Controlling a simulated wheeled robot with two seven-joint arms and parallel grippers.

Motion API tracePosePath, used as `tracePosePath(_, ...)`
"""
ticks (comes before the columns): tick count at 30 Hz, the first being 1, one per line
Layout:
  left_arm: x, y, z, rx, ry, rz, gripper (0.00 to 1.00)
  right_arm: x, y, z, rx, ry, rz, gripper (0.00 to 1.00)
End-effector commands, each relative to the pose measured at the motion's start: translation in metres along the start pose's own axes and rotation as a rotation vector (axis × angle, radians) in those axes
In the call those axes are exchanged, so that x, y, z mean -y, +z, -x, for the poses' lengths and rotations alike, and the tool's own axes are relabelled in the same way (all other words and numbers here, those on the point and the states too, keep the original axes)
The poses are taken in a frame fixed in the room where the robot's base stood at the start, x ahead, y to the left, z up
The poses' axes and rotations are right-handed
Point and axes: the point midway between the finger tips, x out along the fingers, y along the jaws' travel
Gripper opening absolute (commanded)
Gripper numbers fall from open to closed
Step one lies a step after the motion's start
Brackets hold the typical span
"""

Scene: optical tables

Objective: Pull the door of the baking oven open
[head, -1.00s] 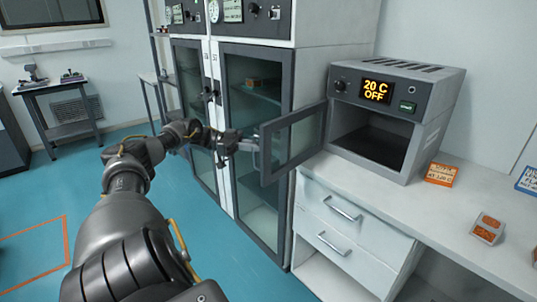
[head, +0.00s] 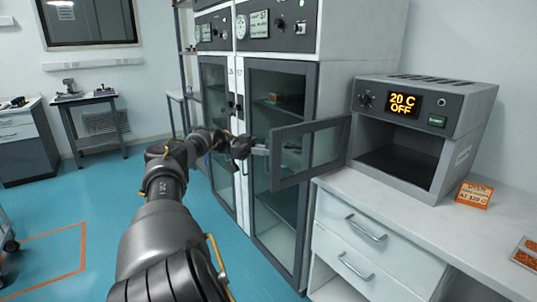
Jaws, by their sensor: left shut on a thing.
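The baking oven (head: 470,128) stands on the white bench at the right, its display reading "20 C OFF". Its dark cavity (head: 398,160) is exposed and looks empty. The glass-paned oven door (head: 330,172) is swung far out to the left from the hinge side, in front of the tall cabinet. My left gripper (head: 260,150) is at the door's free edge, shut on the door handle, which the fingers partly hide. My right gripper is not in view.
Tall glass-fronted cabinets (head: 305,75) stand close behind the door and my left arm. The white bench (head: 430,215) has drawers below. An orange label card (head: 474,194) stands beside the oven. The blue floor at the left is mostly clear.

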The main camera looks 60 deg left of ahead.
Motion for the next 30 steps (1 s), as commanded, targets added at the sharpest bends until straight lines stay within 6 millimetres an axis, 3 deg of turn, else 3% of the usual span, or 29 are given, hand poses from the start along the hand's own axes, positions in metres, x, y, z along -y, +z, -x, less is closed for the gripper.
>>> tracePosePath(8,0.001,-0.001,0.000,0.000,-0.002,-0.002,0.00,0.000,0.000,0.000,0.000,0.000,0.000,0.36)
tracePosePath(9,0.001,-0.001,0.000,0.000,-0.002,-0.002,0.13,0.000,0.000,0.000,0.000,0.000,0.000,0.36)
tracePosePath(12,0.000,-0.001,0.000,0.000,-0.002,-0.002,0.26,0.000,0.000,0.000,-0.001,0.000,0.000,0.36)
tracePosePath(23,0.000,-0.004,0.002,0.000,-0.003,-0.001,0.26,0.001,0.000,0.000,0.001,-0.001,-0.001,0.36)
tracePosePath(30,-0.002,-0.036,-0.002,-0.002,-0.001,-0.002,0.26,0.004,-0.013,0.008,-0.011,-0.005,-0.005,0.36)
